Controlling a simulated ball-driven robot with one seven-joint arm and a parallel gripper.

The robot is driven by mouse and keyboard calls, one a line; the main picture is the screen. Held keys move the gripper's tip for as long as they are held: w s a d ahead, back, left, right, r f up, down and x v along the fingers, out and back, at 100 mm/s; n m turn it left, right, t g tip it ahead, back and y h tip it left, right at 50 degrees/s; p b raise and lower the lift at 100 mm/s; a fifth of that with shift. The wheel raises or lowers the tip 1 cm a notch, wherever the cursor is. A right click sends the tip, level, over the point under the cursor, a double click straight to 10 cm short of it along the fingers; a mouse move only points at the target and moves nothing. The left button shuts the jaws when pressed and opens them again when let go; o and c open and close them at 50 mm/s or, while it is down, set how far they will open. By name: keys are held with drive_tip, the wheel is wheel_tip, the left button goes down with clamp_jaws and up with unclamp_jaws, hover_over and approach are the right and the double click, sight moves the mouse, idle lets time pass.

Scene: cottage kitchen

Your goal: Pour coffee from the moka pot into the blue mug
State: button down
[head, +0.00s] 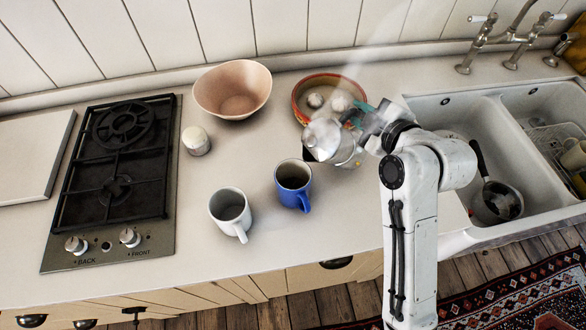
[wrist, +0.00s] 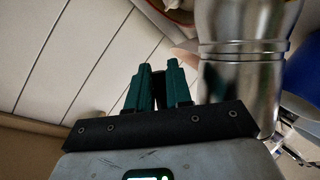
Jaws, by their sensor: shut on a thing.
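The silver moka pot (head: 345,151) is up and right of the blue mug in the head view, apart from it in the picture. My gripper (head: 364,119) is shut on the moka pot's handle, whose dark part shows between the green fingers (wrist: 157,86) in the wrist view. The pot's body (wrist: 243,70) is right of the fingers there. The pot looks tilted in the head view, but its exact angle and height are unclear. The blue mug (head: 291,197) stands upright on the counter with its handle toward the front. Its inside looks dark; I cannot tell its fill.
A white mug (head: 229,212) stands just left of the blue mug. A pink bowl (head: 232,90), a white jar (head: 196,142) and a red-rimmed dish (head: 300,106) with pale round items are behind. The stove (head: 116,170) is left, the sink (head: 470,118) right. Wispy steam rises above the pot.

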drive_tip(key=shift+w+d+f+m+y, duration=0.25)
drive_tip(key=shift+d+f+m+y, duration=0.05)
drive_tip(key=shift+f, duration=0.1)
drive_tip(key=w+d+f+m+g+y+b, duration=0.2)
drive_tip(key=w+d+f+m+y, duration=0.1)
drive_tip(key=w+d+f+m, duration=0.1)
drive_tip(key=shift+w+d+f+m+b, duration=0.15)
drive_tip(key=shift+d+f+m+b, duration=0.35)
drive_tip(key=shift+f, duration=0.3)
drive_tip(key=shift+d, duration=0.1)
